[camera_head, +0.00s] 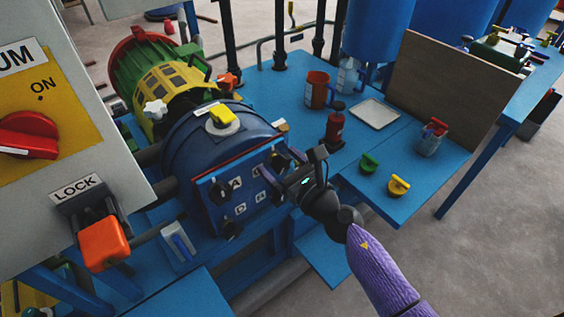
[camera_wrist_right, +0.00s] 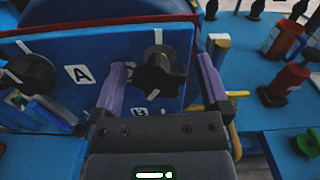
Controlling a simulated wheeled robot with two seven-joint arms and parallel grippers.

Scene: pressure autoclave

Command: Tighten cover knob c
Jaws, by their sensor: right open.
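A blue square cover plate (camera_head: 222,207) with black star knobs and white letter labels fronts the round blue vessel (camera_head: 190,133). The plate also shows in the right wrist view (camera_wrist_right: 95,50). My right gripper (camera_head: 289,171) is at the plate's right side. In the wrist view its open fingers (camera_wrist_right: 162,66) stand on either side of a black knob (camera_wrist_right: 160,76) with a white mark. I cannot tell whether they touch it. The label below this knob is partly hidden by the gripper, so I cannot confirm it is knob c. My left gripper is not in view.
A grey panel with an orange lock handle (camera_head: 103,243) and red switch (camera_head: 30,137) stands at the left.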

